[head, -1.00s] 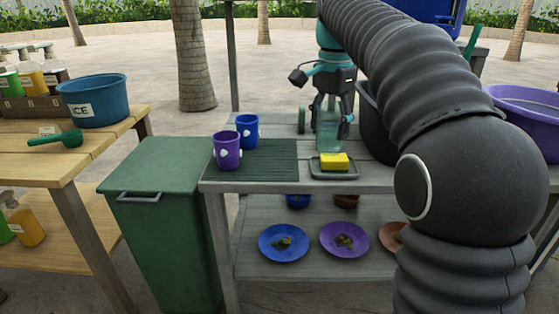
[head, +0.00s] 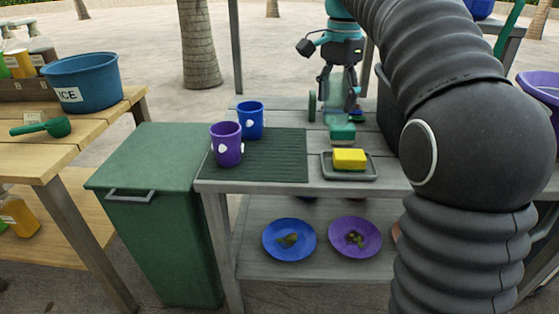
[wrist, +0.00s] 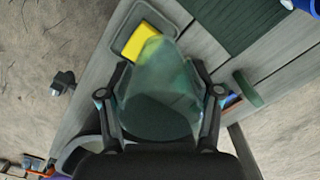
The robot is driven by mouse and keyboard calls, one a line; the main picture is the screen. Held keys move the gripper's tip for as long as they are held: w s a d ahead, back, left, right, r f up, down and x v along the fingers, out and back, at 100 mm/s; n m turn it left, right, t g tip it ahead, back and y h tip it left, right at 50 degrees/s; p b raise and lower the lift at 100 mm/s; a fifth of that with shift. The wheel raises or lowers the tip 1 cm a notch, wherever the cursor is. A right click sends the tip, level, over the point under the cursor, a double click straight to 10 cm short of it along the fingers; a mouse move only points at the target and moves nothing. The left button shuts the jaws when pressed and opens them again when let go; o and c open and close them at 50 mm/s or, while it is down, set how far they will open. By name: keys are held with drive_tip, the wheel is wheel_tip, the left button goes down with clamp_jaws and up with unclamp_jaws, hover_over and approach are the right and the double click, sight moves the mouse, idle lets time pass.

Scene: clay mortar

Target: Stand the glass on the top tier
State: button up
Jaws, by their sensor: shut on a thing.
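My gripper (head: 341,98) is shut on a clear teal glass (head: 340,90), which looks upright above the back part of the grey table's top tier (head: 285,192). In the wrist view the glass (wrist: 165,75) fills the space between the two fingers, and its far end overlaps the yellow sponge. A small green block (head: 342,133) shows just below the glass in the head view; I cannot tell the exact gap between them. The lower tier (head: 260,208) holds a blue plate (head: 289,239) and a purple plate (head: 355,237), each with scraps on it.
A yellow sponge (head: 349,158) lies in a grey tray (head: 365,173). A green bin (head: 150,210) stands left of the table. A dark tub (head: 386,110) is right of the gripper.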

drive_tip(key=shift+w+a+f+b, duration=0.15)
drive_tip(key=shift+a+f, duration=1.65)
drive_tip(key=shift+a, duration=0.15)
drive_tip(key=shift+w+a+f+b, duration=0.1)
drive_tip(key=shift+w+a+f, duration=0.1)
drive_tip(key=shift+a+f, duration=1.65)
drive_tip(key=shift+w+a+f+b, duration=0.15)
drive_tip(key=shift+a+f, duration=1.55)
drive_tip(key=shift+a, duration=0.3)
drive_tip(key=shift+f, duration=0.15)
drive_tip(key=o, duration=1.3)
drive_tip(key=shift+f+b, duration=0.1)
drive_tip(key=shift+b, duration=0.2)
drive_tip(key=shift+f+b, duration=0.15)
drive_tip(key=shift+b, duration=0.3)
wheel_tip(320, 180, up, 14)
drive_tip(key=p, duration=0.2)
drive_tip(key=shift+s, duration=0.1)
